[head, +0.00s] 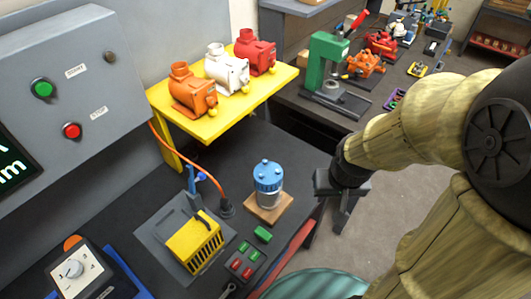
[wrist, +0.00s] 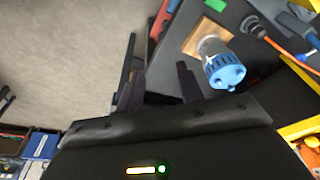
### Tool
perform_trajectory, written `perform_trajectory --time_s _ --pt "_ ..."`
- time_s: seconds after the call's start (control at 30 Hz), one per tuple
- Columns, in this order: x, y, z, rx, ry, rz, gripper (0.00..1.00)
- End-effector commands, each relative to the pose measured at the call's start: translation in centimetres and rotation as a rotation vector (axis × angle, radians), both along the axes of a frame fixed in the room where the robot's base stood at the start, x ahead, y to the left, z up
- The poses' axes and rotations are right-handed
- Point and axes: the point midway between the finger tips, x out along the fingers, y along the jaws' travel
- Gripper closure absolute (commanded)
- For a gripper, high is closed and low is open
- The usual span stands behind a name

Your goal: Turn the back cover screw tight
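A motor with a blue cover (head: 267,177) and a grey body stands upright on a small wooden block (head: 270,210) on the dark bench. Small blue knobs, which may be the cover screws, stick up from its top. I cannot tell which is the back cover screw, or how tight it is. My gripper (head: 337,203) is to the right of the motor, apart from it, near the bench edge. In the wrist view the blue cover (wrist: 225,71) lies to the right of my gripper (wrist: 158,75). The two fingers are spread with nothing between them.
A yellow shelf (head: 240,98) behind holds orange, white and red motors. A yellow slotted block (head: 195,242) and a button box (head: 243,262) stand left and in front of the motor. An orange cable (head: 184,155) runs behind it. A green press (head: 325,62) is on the far bench.

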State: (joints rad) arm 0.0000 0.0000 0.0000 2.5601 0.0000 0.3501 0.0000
Motion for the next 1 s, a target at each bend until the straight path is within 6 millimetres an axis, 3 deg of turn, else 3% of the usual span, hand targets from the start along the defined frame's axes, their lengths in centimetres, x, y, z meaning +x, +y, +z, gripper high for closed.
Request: perform_trajectory --time_s 0.17,0.37,0.7,1.0 --pt "0.4 0.2 0.2 -0.008 0.003 0.037 0.63" --pt "3.2 1.7 1.3 -0.066 0.028 0.324 0.63" --pt "10.1 6.5 4.3 -0.199 0.093 1.155 0.63" --pt "14.9 11.5 7.2 -0.272 0.115 1.889 0.63"
